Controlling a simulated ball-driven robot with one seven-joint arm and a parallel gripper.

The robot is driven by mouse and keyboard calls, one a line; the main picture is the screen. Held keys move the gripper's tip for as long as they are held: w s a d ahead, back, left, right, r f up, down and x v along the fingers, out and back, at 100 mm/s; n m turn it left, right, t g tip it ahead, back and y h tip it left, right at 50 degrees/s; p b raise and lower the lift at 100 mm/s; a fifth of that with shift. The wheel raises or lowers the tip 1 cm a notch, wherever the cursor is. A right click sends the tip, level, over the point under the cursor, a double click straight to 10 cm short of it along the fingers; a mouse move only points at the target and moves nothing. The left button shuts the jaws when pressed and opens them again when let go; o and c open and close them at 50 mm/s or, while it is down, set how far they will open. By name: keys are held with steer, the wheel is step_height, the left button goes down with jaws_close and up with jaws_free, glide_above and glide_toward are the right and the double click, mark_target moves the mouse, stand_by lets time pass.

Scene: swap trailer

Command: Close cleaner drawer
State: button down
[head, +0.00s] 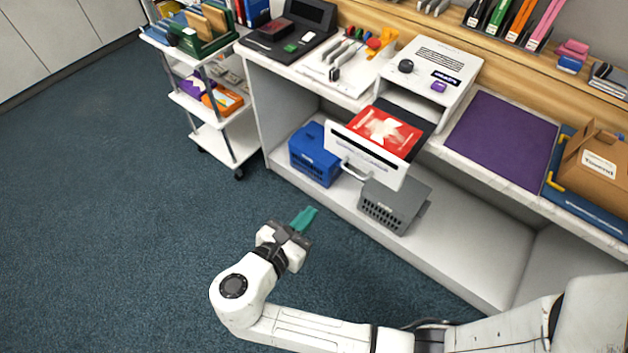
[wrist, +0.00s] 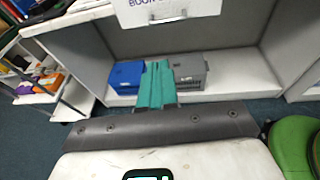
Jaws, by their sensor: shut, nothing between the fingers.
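The white cleaner (head: 436,62) stands on the counter, with a dial and a purple button on its top. Its drawer (head: 366,154) is pulled out over the counter's front edge. The drawer has a white labelled front with a handle (head: 355,172), and a red book with a white emblem (head: 385,128) lies inside. In the wrist view the drawer front (wrist: 165,9) shows at the top, cut off by the frame. My gripper (head: 304,219) has teal fingers, shut and empty. It is in front of and below the drawer, apart from it. The fingers also show in the wrist view (wrist: 156,88).
A blue basket (head: 313,156) and a grey basket (head: 393,206) stand on the low shelf beneath the drawer. A white cart (head: 226,143) stands at the left. A purple mat (head: 503,137) lies right of the cleaner. The carpet at left is clear.

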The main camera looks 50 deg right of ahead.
mark_target(351, 174)
steer(key=shift+m+g+h, duration=0.3)
steer(key=shift+g+h, duration=0.1)
steer(key=shift+g, duration=0.1)
steer(key=x, duration=0.4)
steer(key=p+x, duration=0.1)
steer(key=x, duration=0.4)
steer(key=r+x, duration=0.1)
steer(key=x, duration=0.3)
steer(key=shift+s+d+p, duration=0.15)
steer(key=shift+d+p, duration=0.15)
steer(key=shift+d, duration=0.1)
steer(key=shift+d, duration=0.1)
steer(key=r+x, duration=0.1)
steer(key=x, duration=0.6)
steer(key=r+x, duration=0.1)
steer(key=x, duration=0.6)
steer(key=d+r+x, duration=0.1)
steer(key=r+x, duration=0.1)
steer(key=x, duration=0.5)
steer(key=shift+s+d, duration=0.2)
steer(key=shift+d, duration=0.1)
steer(key=shift+d+r+b, duration=0.15)
steer(key=shift+d+b, duration=0.15)
steer(key=shift+d, duration=0.05)
steer(key=shift+r, duration=0.15)
